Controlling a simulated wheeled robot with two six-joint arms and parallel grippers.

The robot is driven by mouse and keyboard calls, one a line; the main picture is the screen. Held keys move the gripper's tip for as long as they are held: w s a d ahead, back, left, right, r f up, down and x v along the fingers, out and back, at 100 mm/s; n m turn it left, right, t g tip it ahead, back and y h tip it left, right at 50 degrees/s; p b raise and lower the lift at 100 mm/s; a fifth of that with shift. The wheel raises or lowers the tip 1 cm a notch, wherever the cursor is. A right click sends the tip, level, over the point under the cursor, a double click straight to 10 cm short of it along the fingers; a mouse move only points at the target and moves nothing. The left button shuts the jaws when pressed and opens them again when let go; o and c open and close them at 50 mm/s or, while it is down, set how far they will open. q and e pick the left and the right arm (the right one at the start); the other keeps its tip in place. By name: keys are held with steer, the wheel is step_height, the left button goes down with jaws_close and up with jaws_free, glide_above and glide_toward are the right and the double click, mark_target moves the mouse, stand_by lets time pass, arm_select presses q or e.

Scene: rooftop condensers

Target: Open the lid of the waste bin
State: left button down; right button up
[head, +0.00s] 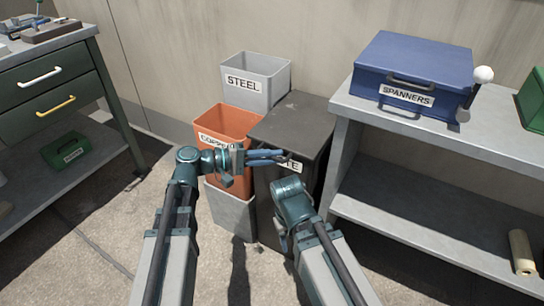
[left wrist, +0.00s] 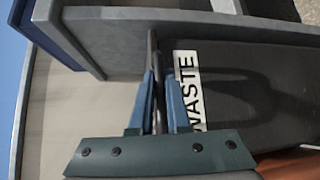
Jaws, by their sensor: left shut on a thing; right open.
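The waste bin (head: 262,205) is dark grey and stands on the ground, with its flat lid (head: 298,115) down. Its white WASTE label (head: 290,166) is partly hidden by my left gripper in the head view. My left gripper (head: 282,156) is at the bin's upper front edge. In the left wrist view, the label (left wrist: 188,85) lies beside my left gripper (left wrist: 160,82), whose blue fingers are shut on a thin dark bar, seemingly the lid's handle (left wrist: 152,50). My right gripper (head: 283,232) is low in front of the bin, its fingers mostly hidden by its own wrist.
An orange copper bin (head: 222,122) and a grey steel bin (head: 262,75) stand left of and behind the waste bin. A grey bench (head: 440,128) with a blue spanners box (head: 415,65) is close on the right. A drawer cabinet (head: 50,85) stands at left.

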stand_by(0.6)
arm_select(q)
steer(key=w+d+r+n+g+y+p, duration=0.2)
steer(key=w+r+p, duration=0.2)
steer(key=r+p, duration=1)
steer(key=w+d+r+n+g+y+p, duration=0.1)
steer(key=w+d+r+n+y+p, duration=0.2)
steer(key=r+p, duration=1.15)
steer(key=w+d+r+g+p, duration=0.1)
steer(key=w+d+r+p, duration=0.2)
steer(key=w+p, duration=0.6)
steer(key=w+d+r+g+y+p, duration=0.1)
steer(key=w+d+r+p, duration=0.2)
steer(key=w+d+p, duration=0.3)
steer(key=shift+w+d+r+n+p, duration=0.3)
steer(key=shift+w+d+r+p, duration=0.1)
steer(key=shift+w+p, duration=1.25)
steer(key=shift+w, duration=0.2)
steer(key=c, duration=0.9)
jaws_free()
